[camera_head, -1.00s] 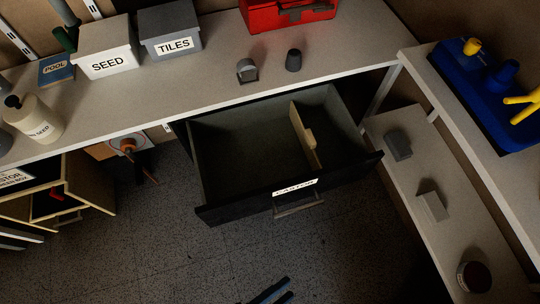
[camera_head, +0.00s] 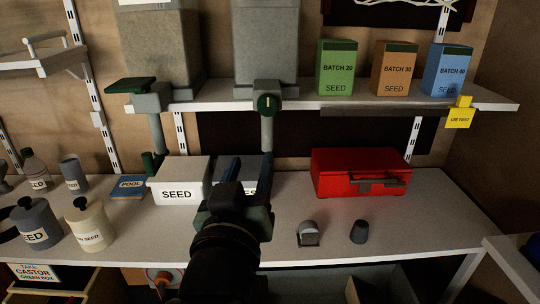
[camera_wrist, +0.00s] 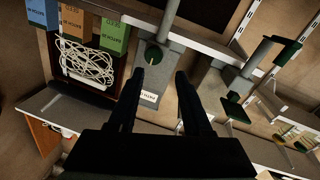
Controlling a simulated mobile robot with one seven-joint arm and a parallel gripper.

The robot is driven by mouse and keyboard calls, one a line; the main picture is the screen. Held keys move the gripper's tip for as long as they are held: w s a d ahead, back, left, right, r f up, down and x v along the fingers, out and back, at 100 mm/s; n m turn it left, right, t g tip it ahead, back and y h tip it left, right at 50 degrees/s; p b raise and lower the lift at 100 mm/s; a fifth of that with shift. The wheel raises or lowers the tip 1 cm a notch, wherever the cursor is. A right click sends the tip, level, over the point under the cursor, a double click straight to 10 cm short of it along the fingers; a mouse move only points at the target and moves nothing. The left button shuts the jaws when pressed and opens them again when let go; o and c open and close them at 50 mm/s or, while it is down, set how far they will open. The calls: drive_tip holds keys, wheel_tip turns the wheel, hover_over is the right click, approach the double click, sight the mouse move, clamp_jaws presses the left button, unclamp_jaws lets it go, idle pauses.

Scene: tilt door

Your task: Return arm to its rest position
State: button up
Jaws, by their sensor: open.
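My gripper (camera_head: 247,180) is raised in front of the workbench, its two fingers pointing up and away from the camera. It is open, with a clear gap and nothing between the fingers. It hides part of the grey box (camera_head: 228,168) behind it. In the wrist view both fingers (camera_wrist: 160,78) stand apart, with a grey hopper chute and its green knob (camera_wrist: 153,54) beyond them. My dark arm rises from the bottom of the head view.
The workbench (camera_head: 420,215) holds the SEED box (camera_head: 180,181), a red case (camera_head: 358,172) and two small grey pieces. Above, a shelf (camera_head: 310,102) carries hoppers and the green (camera_head: 336,68), orange and blue boxes. The open drawer (camera_head: 384,284) shows below the bench.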

drive_tip(key=s+d+r+t+y+b, duration=0.1)
drive_tip(key=s+r+t, duration=0.25)
drive_tip(key=r, duration=0.35)
drive_tip(key=s+d+r+m+t+b, duration=0.1)
drive_tip(key=s+r+t, duration=0.1)
drive_tip(key=s+r, duration=0.45)
drive_tip(key=s+d+r+t+y, duration=0.1)
drive_tip(key=s+r+t, duration=0.2)
drive_tip(key=r, duration=0.6)
wheel_tip(320, 180, up, 23)
drive_tip(key=p, duration=2.2)
drive_tip(key=shift+s+a+t, duration=0.15)
drive_tip(key=shift+s+t, duration=0.2)
drive_tip(key=shift+s, duration=0.1)
drive_tip(key=shift+f, duration=0.15)
